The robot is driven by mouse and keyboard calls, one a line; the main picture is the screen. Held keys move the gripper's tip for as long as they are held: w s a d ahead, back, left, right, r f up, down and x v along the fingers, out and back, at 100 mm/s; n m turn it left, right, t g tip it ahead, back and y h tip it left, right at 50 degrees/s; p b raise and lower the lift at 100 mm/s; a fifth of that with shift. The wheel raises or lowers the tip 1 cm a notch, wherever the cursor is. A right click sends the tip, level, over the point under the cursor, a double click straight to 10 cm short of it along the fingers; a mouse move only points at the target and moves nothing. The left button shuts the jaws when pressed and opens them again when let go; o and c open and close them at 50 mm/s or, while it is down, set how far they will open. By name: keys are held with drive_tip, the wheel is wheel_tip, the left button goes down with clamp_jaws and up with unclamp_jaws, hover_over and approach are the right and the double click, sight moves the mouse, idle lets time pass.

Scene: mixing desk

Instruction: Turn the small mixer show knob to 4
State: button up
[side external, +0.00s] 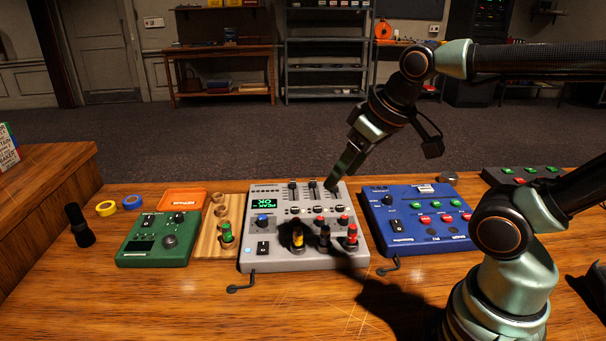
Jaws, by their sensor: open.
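A grey mixer (285,256) stands at the middle of the desk, with a lit green display (268,200), sliders, rows of small knobs and a blue knob (263,220) below the display. Which knob is the show knob, and any numbers around it, are too small to tell. My gripper (332,186) comes down from the upper right, open and empty, its fingertips over the mixer's upper right part by the sliders. It appears apart from the blue knob, to its right. The gripper hides part of the mixer's upper right edge.
A green box (140,258) and a wooden holder (207,243) stand left of the mixer. A blue box (405,242) stands close on its right. Coloured plugs stand at the mixer's front. An orange tray (184,200) and tape rolls (106,208) lie at the left.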

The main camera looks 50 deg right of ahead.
drive_tip(key=shift+c, duration=0.6)
drive_tip(key=n+g, duration=0.5)
drive_tip(key=n, duration=0.2)
hover_over(345, 217)
wheel_tip(345, 217, down, 8)
drive_tip(key=f, duration=0.1)
wheel_tip(345, 217, down, 12)
drive_tip(key=shift+r, duration=0.25)
clamp_jaws()
